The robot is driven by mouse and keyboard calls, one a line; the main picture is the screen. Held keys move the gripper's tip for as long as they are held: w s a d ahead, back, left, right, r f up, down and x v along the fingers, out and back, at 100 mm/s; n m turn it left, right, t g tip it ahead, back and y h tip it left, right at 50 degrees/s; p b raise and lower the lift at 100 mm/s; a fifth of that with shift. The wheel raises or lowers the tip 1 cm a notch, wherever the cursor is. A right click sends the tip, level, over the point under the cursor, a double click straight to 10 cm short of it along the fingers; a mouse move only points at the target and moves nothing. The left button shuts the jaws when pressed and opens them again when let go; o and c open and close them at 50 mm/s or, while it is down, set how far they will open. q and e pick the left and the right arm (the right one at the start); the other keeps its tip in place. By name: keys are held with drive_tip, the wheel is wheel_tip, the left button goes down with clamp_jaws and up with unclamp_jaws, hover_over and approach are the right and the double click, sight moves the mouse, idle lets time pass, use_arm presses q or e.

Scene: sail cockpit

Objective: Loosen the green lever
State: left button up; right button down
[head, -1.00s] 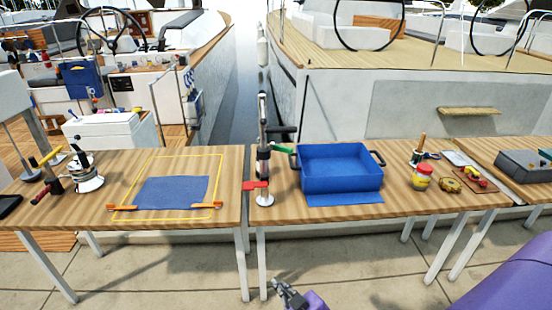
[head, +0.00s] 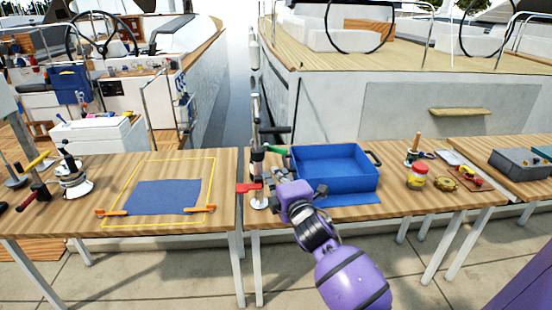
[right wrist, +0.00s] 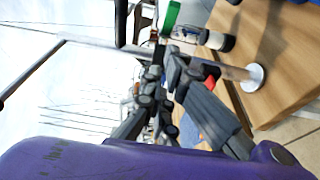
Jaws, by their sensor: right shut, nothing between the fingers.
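The green lever (head: 278,149) sticks out to the right from an upright metal post (head: 258,165) at the left end of the middle table. It also shows at the top of the right wrist view (right wrist: 172,16). A red lever (head: 247,188) sits lower on the post, pointing left; part of it shows behind my finger in the right wrist view. My right gripper (head: 281,174) is shut and empty, just right of the post and below the green lever. In the right wrist view, its fingertips (right wrist: 164,52) appear apart from the green lever. My left gripper is not in view.
A blue bin (head: 335,182) stands close to the right of my right gripper. A jar (head: 417,177) and small tools lie further right. The left table holds a blue cloth (head: 163,196) and a winch (head: 74,180). Boats and a water gap are behind.

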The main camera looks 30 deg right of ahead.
sight(276, 150)
drive_tip(key=w+d, duration=0.4)
drive_tip(key=w, duration=0.4)
drive_tip(key=shift+w, duration=0.15)
drive_tip(key=shift+d, duration=0.2)
drive_tip(key=shift+d+r+p, duration=0.15)
drive_tip(key=shift+d+p, duration=0.25)
drive_tip(key=shift+d, duration=0.5)
drive_tip(key=shift+f, duration=0.2)
drive_tip(key=shift+a, duration=0.1)
